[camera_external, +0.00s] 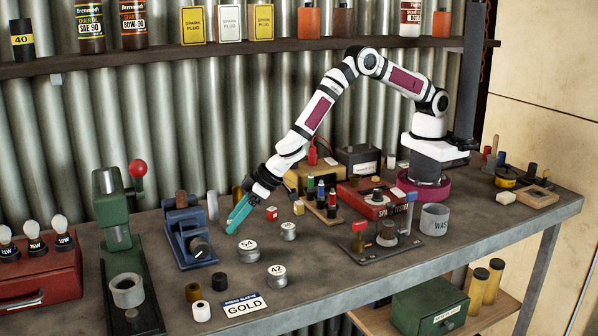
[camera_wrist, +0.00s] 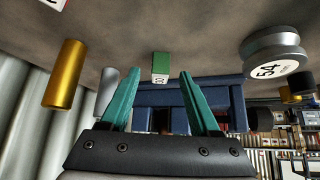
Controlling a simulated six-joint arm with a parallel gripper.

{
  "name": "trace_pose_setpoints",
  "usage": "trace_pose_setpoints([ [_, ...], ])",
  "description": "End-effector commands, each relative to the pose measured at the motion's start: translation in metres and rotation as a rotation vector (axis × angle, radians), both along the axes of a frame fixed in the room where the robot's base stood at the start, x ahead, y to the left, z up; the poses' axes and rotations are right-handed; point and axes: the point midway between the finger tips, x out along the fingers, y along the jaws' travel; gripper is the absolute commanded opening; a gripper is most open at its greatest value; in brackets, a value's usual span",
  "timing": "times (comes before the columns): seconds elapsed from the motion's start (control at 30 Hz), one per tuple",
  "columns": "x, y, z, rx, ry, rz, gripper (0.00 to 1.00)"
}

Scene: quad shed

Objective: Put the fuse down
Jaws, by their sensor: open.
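A small green block with a white label reading what looks like 50 (camera_wrist: 160,66), seemingly the fuse, shows in the wrist view just beyond and between my fingertips. Clear gaps show on both sides of it. It appears to be at the bench surface; I cannot tell for sure whether it rests there. My gripper (camera_wrist: 160,76) is open, its teal fingers apart with nothing clamped between them. In the external view my gripper (camera_external: 233,226) points down low over the bench, right of the blue vise-like device. The green block is not distinguishable there, perhaps hidden by the fingers.
The blue device (camera_external: 188,232) also shows in the wrist view (camera_wrist: 195,95), close behind the fingers. A round weight marked 54 (camera_external: 248,250) stands nearby. A brass cylinder (camera_wrist: 66,73) is close on the other side. A red labelled block (camera_external: 271,213) sits to the right.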

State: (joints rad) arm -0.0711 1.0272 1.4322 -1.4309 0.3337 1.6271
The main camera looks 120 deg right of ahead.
Motion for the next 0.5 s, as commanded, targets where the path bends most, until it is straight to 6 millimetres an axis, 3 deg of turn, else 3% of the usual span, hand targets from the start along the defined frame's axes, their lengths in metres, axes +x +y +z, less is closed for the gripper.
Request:
trace_pose_setpoints([
  [0.23, 0.0021, -0.0011, -0.0026, 0.0, 0.0, 0.0, 0.61],
  [0.5, 0.0019, -0.001, -0.0024, 0.0, 0.0, 0.0, 0.12],
])
